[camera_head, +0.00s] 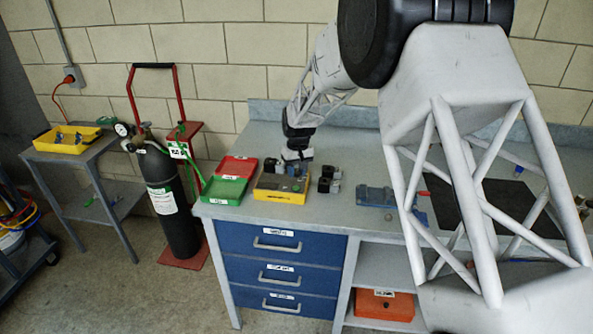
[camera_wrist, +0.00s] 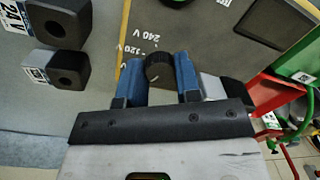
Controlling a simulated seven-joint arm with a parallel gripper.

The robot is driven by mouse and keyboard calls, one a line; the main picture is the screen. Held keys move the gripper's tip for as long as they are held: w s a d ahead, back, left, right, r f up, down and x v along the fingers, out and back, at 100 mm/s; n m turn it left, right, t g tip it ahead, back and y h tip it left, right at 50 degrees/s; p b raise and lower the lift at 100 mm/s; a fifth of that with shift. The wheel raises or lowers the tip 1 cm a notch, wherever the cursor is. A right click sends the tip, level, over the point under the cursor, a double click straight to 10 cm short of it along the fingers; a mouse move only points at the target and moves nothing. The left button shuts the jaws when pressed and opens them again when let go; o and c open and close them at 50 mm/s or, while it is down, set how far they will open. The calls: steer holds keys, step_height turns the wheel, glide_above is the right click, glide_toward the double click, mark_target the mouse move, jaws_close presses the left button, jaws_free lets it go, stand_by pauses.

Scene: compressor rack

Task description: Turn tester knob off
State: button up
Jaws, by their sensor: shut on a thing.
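The tester (camera_head: 281,188) is a yellow box with a dark grey top on the left part of the workbench. The black round knob (camera_wrist: 159,71) sits on this panel beside the markings. My gripper (camera_wrist: 158,80) has its two blue fingers on either side of the knob and is shut on it. In the head view my gripper (camera_head: 297,155) is over the tester, and the knob is hidden there.
Black-and-grey blocks (camera_head: 329,178) stand right of the tester, one labelled "24 V" (camera_wrist: 52,22) in the wrist view. A red tray (camera_head: 237,167) and a green tray (camera_head: 224,190) lie left. A blue fixture (camera_head: 376,196) and a dark mat (camera_head: 490,207) are farther right.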

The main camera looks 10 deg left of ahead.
mark_target(297, 171)
steer(key=n, duration=0.5)
stand_by(0.5)
steer(key=o, duration=0.9)
steer(key=shift+o, duration=0.2)
steer(key=shift+w+r, duration=0.1)
steer(key=shift+r, duration=3.85)
